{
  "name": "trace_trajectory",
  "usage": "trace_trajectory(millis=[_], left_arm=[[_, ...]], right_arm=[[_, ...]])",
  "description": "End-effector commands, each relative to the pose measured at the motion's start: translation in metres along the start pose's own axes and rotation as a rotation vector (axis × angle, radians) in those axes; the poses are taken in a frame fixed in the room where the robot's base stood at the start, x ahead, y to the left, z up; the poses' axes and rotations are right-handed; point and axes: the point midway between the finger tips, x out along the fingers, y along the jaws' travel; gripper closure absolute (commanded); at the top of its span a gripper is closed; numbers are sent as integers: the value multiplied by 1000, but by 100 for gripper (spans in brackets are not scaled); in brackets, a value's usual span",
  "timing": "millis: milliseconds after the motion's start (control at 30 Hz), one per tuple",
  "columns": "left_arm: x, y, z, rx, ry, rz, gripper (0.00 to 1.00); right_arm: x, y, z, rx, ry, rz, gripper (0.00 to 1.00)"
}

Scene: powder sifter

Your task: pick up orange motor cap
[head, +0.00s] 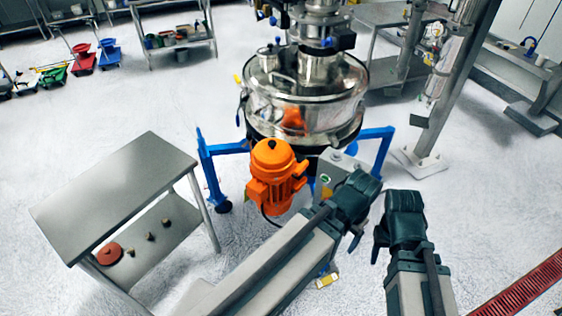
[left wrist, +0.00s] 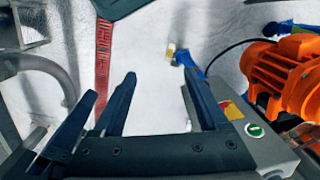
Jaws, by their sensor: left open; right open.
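The orange motor (head: 272,178) stands upright beside the sifter, with a rounded orange cap (head: 272,153) on top. In the left wrist view the motor's ribbed orange body (left wrist: 285,75) fills the right edge, outside the fingers. My left gripper (head: 357,205) is open, to the right of the motor and apart from it. My right gripper (head: 400,218) is open and empty, just right of the left one. A flat red-orange disc (head: 110,254) lies on the side table's lower shelf.
The steel sifter (head: 305,95) on its blue frame (head: 210,165) stands behind the motor. A grey control box (head: 335,167) stands close to my left gripper. A steel side table (head: 120,185) is at left, with small brass-coloured parts on its lower shelf.

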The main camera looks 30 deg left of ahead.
Motion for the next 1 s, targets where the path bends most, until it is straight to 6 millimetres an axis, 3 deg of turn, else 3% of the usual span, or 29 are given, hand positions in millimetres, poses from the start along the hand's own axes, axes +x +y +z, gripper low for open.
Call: trace_trajectory(millis=[33,100,267,367,533,667,800,900,1000], left_arm=[[19,-6,-6,3,24,47,24],[37,-14,-18,25,85,137,24],[67,-51,-54,67,339,339,24],[74,-87,-74,75,546,406,24],[73,-175,-92,44,931,386,24],[66,-256,-82,-14,1203,269,24],[56,-330,-53,-86,1411,105,24],[51,-369,-31,-133,1504,0,24],[47,-394,-14,-164,1559,-78,24]], right_arm=[[18,-2,-1,0,0,0,50],[38,-4,-2,0,0,0,50],[87,-8,-5,0,0,0,50],[116,-11,-7,0,0,0,50],[165,-16,-10,0,0,0,50],[198,-19,-12,0,0,0,50],[224,-22,-13,0,0,0,50],[237,-23,-14,0,0,0,50],[244,-23,-14,0,0,0,50]])
